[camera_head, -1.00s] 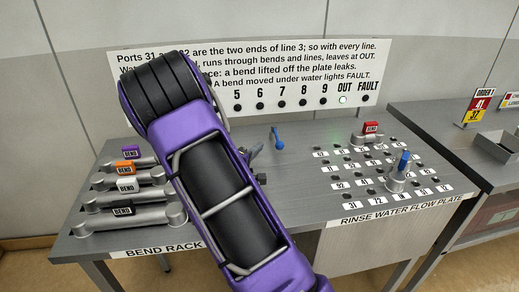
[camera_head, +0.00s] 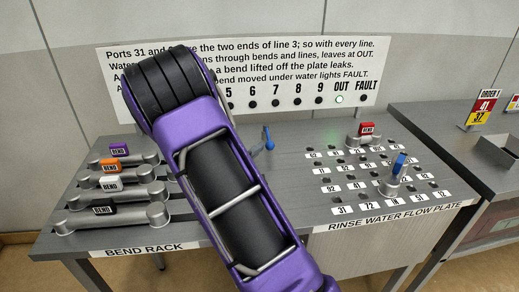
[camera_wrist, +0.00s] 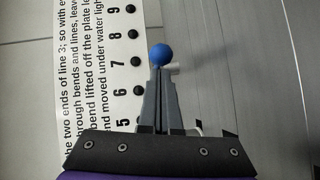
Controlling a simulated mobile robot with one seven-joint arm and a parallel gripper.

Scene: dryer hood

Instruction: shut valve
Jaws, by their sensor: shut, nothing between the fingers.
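The valve handle (camera_head: 268,138) is a blue lever with a ball end, standing up from the grey table behind my arm. Its blue ball also shows in the wrist view (camera_wrist: 161,54), just beyond my fingertips, with a pale stub to its right. My gripper (camera_wrist: 159,72) is shut and empty, its grey fingers pointing at the ball. Whether they touch it I cannot tell. In the head view my purple arm hides most of the gripper and the table around it.
The bend rack (camera_head: 155,247) with several labelled bends is at left. The rinse water flow plate (camera_head: 345,225) at right carries a red-labelled bend (camera_head: 361,134) and a blue-topped fitting (camera_head: 396,176). The OUT lamp (camera_head: 339,99) glows green; FAULT (camera_head: 362,98) is dark. A sign stands behind.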

